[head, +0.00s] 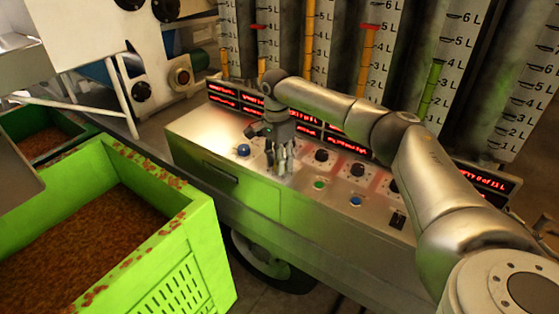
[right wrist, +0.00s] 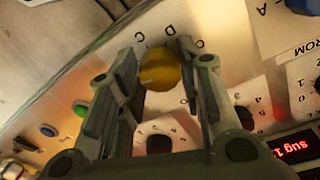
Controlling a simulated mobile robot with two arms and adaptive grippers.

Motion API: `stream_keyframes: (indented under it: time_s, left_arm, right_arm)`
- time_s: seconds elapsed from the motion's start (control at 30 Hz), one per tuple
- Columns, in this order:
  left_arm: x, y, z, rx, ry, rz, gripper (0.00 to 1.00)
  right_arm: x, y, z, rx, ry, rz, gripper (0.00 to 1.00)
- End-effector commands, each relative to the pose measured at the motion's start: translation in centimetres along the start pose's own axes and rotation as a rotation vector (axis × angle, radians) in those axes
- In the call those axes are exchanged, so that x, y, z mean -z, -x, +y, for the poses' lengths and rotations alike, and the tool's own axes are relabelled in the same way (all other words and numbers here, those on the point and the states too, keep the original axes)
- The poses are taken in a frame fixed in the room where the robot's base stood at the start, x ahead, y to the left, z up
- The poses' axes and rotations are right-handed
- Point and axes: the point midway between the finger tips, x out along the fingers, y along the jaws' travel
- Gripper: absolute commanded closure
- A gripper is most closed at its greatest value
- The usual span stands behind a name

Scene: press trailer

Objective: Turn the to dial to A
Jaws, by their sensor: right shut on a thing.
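A round yellow knob (right wrist: 160,68) on a pale panel has the letters C and D printed beside it in the right wrist view. I take it as the to dial; no "to" label is readable. My right gripper (right wrist: 152,90) is shut on this knob, with a finger on each side. In the head view, my right gripper (head: 279,170) points down at the console, and its fingers hide the knob. Which letter the knob points to cannot be told. My left gripper is not in view.
A blue knob (head: 243,150) sits left of my right gripper on the metal console (head: 200,130). Black knobs (head: 322,155) and coloured buttons (head: 356,201) lie to the right. Red displays (head: 222,94) line the back. A green crate (head: 170,240) of brown pieces stands at the left.

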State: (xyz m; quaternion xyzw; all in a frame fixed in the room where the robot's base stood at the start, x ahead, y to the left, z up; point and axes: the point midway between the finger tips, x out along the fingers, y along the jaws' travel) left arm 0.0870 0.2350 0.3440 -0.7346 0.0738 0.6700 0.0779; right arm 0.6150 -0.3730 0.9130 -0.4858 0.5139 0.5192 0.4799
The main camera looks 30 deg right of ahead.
Motion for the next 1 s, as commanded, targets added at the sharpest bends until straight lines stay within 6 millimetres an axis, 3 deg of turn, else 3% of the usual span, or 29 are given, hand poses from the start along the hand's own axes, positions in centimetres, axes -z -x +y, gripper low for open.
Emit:
stream_keyframes:
  time_s: [0.37,0.93,0.97,1.0]
  left_arm:
    - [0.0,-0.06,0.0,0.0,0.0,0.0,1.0]
    - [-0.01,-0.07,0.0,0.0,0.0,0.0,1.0]
    - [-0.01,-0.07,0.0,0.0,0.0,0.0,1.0]
    - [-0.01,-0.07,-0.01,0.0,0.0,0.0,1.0]
  right_arm:
    - [0.04,0.16,-0.06,0.004,0.169,0.012,0.9]
    - [0.04,0.18,-0.07,0.005,0.2,0.014,0.9]
    - [0.04,0.18,-0.07,0.005,0.2,0.014,0.63]
    - [0.04,0.17,-0.07,0.005,0.2,0.014,0.58]
